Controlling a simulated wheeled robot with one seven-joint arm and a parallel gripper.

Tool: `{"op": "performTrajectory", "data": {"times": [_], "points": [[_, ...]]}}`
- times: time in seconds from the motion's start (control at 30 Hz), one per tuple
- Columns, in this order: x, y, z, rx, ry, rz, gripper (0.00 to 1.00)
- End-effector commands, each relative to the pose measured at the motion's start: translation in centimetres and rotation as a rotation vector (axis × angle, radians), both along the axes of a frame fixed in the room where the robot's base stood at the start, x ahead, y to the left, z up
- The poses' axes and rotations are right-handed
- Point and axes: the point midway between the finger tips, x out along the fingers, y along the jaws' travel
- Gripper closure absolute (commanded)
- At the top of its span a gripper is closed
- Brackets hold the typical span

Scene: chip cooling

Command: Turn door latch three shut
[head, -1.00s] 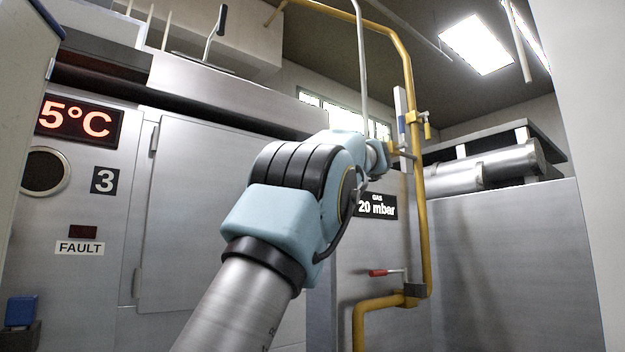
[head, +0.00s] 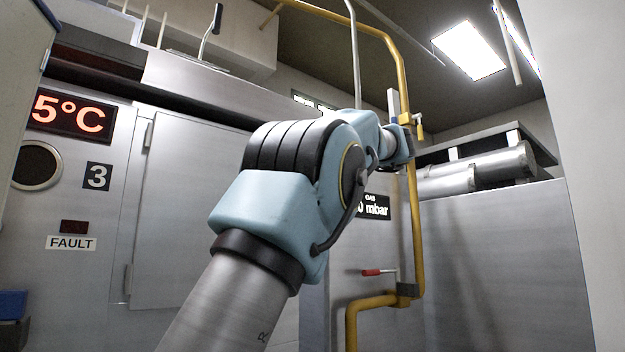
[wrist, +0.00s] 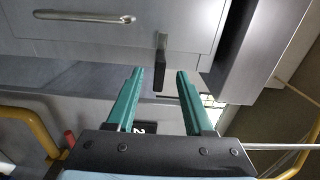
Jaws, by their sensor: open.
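In the wrist view, a short dark latch lever (wrist: 161,62) stands out from a grey panel (wrist: 120,38). My gripper (wrist: 160,71) has two teal fingers, open, with the lever in line with the gap between their tips. I cannot tell whether the tips reach around it. No contact with the lever is visible.
A yellow gas pipe (head: 418,230) with a red-handled valve (head: 372,272) runs close to my wrist. A gas sign (head: 376,207) is partly covered by my arm. A silver bar handle (wrist: 85,17) is on the panel. Pale walls or cabinets edge both sides.

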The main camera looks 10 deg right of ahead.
Motion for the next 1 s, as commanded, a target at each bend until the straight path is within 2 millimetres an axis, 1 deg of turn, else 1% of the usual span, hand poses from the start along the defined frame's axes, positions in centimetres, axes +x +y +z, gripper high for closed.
{"op": "performTrajectory", "data": {"times": [0.03,0.1,0.27,1.0], "points": [[-0.8,-0.4,-0.1,-0.001,0.0,-0.002,0.47],[-1.6,-0.8,-0.1,-0.001,0.0,-0.002,0.47],[-2.6,-1.2,0.0,0.0,0.001,0.0,0.47],[-2.7,-1.3,0.0,0.0,0.001,0.0,0.47]]}}
